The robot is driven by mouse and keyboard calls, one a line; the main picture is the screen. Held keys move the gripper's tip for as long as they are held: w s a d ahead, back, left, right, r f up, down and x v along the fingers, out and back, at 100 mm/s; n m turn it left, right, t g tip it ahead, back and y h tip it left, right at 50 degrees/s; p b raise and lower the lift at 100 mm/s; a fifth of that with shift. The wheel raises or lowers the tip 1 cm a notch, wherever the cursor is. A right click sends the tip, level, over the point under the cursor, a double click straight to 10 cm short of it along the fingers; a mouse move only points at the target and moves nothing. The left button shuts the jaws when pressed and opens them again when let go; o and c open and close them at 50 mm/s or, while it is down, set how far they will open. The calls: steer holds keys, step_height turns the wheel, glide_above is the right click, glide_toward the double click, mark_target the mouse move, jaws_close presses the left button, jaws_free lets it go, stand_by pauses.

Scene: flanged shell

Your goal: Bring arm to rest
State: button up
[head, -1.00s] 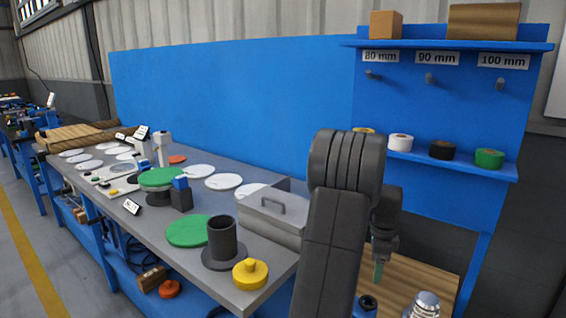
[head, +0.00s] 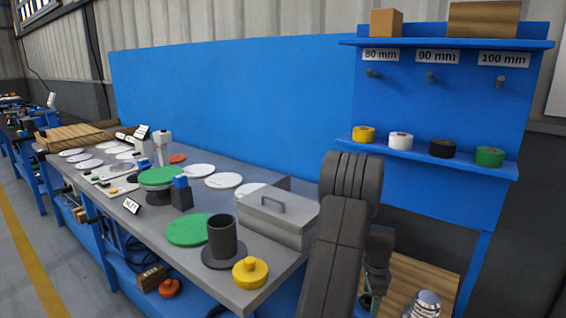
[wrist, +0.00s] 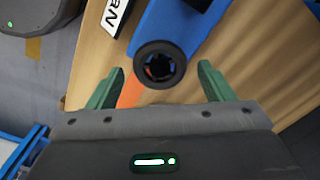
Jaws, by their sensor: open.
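My gripper (wrist: 160,88) is open in the wrist view, with its two green fingers wide apart. A black ring-shaped part (wrist: 160,64) with a dark hollow centre shows just beyond the fingertips, between them in the picture. I cannot tell its distance from the fingers, and nothing is seen gripped.
A wooden surface (wrist: 230,60) lies below my gripper, with a blue piece and a label beside the ring. In the head view, a grey bench holds a metal box (head: 278,222), a dark flanged tube (head: 222,238) and a yellow knobbed part (head: 250,272). A silver domed item (head: 426,303) stands lower right.

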steer(key=n, duration=0.5)
steer(key=shift+w+p, duration=0.15)
steer(key=shift+p, duration=0.25)
steer(key=n+p, duration=0.1)
steer(key=n, duration=0.3)
steer(key=shift+n, duration=0.3)
steer(key=n+p, duration=0.1)
steer(key=n, duration=0.3)
steer(key=shift+w+a+r+n+p, duration=0.1)
steer(key=shift+a+n+p, duration=0.05)
steer(key=shift+n+p, duration=1.05)
steer(key=shift+n, duration=1.1)
steer(key=shift+a, duration=0.1)
